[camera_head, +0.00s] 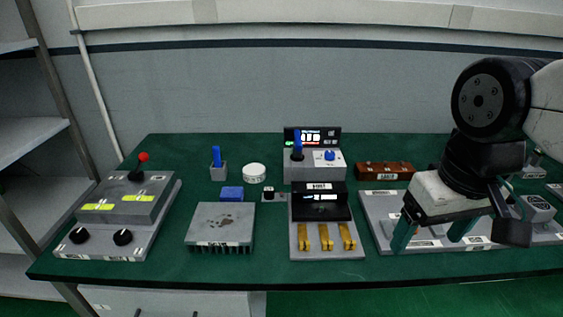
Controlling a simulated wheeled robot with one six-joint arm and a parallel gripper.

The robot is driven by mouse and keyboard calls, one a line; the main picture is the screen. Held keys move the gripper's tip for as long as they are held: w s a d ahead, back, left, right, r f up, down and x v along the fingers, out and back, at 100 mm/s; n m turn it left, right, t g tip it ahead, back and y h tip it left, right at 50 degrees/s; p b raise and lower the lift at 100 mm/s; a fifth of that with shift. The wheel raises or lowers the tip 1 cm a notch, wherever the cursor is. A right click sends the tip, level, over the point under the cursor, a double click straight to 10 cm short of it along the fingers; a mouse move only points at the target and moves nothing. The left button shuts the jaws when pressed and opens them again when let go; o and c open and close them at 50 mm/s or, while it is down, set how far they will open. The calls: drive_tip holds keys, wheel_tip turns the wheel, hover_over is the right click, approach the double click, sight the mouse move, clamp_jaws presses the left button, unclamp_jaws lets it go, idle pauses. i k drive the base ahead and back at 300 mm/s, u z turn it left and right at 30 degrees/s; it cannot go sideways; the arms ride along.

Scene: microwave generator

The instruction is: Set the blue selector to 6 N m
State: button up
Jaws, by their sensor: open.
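A blue upright handle (297,139) stands on the same unit, left of the knob, before a black display panel (320,135). My gripper (433,238) is open and empty, pointing down at the right, over a grey plate and well apart from the knob.
A black-topped block with yellow levers (324,237) stands in front of the grey unit. A brown block (384,171) lies to its right. A finned heat sink (220,224), blue block (232,194) and joystick box (125,200) are left. Bare green bench (280,268) shows in front.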

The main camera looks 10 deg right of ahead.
sight(329, 155)
drive_tip(key=z, duration=0.5)
drive_tip(key=k, duration=1.25)
drive_tip(key=i, duration=0.45)
drive_tip(key=u, duration=0.55)
drive_tip(key=i, duration=1.15)
drive_tip(key=z, duration=0.35)
